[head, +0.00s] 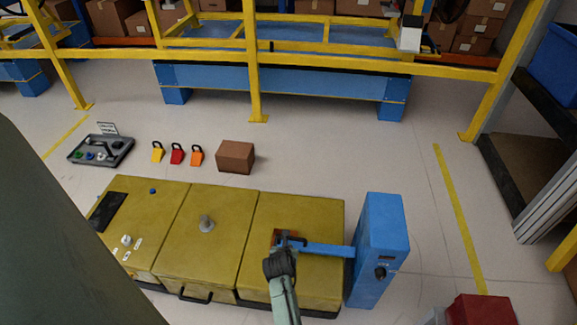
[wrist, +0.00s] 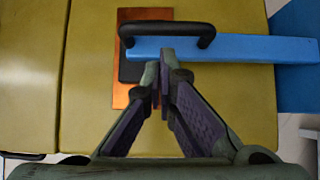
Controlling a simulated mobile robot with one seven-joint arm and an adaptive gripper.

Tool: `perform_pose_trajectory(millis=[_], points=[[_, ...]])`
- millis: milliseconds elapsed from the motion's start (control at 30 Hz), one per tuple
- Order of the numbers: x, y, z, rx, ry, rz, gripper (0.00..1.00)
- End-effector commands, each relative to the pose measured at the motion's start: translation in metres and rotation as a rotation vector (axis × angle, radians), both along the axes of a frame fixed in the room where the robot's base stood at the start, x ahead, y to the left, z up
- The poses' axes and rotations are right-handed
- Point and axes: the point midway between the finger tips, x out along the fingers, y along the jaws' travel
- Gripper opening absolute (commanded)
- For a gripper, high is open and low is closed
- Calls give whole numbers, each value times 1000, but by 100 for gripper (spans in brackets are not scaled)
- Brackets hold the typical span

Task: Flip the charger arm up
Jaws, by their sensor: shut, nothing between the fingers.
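The charger arm (head: 330,249) is a flat blue bar. It lies level from the blue charger post (head: 383,230) leftward over the yellow module; it also shows in the wrist view (wrist: 245,48). A black handle (wrist: 170,27) arches over its left end, above a black block and a copper-coloured plate (wrist: 130,15) on the module. My gripper (head: 287,246) is at the arm's left end; in the wrist view its fingertips (wrist: 160,70) meet at the bar's near edge, just below the handle. The fingers are shut and empty. I cannot tell whether they touch the bar.
A red box (head: 480,309) stands at lower right.

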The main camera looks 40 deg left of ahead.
Motion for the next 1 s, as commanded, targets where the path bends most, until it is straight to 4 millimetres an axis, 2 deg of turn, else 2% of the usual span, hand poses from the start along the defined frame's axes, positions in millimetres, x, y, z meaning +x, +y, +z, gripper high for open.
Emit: perform_pose_trajectory(millis=[100, 333, 1000], points=[[13, 8, -17, 0, 0, 0, 0], [27, 17, -37, 0, 0, 0, 0], [30, 24, -37, 13, 7, 0, 0]])
